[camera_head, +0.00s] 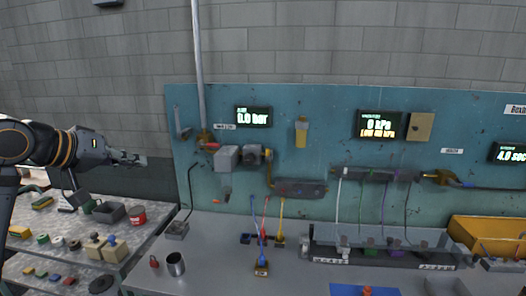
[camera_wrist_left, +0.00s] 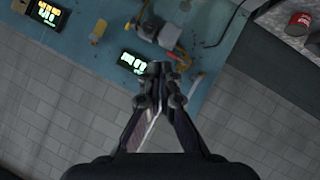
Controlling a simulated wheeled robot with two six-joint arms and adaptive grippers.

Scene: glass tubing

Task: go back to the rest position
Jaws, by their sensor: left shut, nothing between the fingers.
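My left gripper (camera_head: 132,160) comes in from the left in the head view, held in the air above the left bench. In the left wrist view its fingers (camera_wrist_left: 160,72) meet at the tips, shut with nothing between them. It is apart from the teal panel (camera_head: 300,187) to its right. My right gripper is not in either view.
A grey bench below the panel holds a metal cup (camera_head: 176,264), a tube rack (camera_head: 385,254) and a yellow bin (camera_head: 490,232). The left bench carries a red can (camera_head: 138,215) and several small parts. Displays (camera_head: 253,116) and valves are mounted on the panel. Air before the wall is clear.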

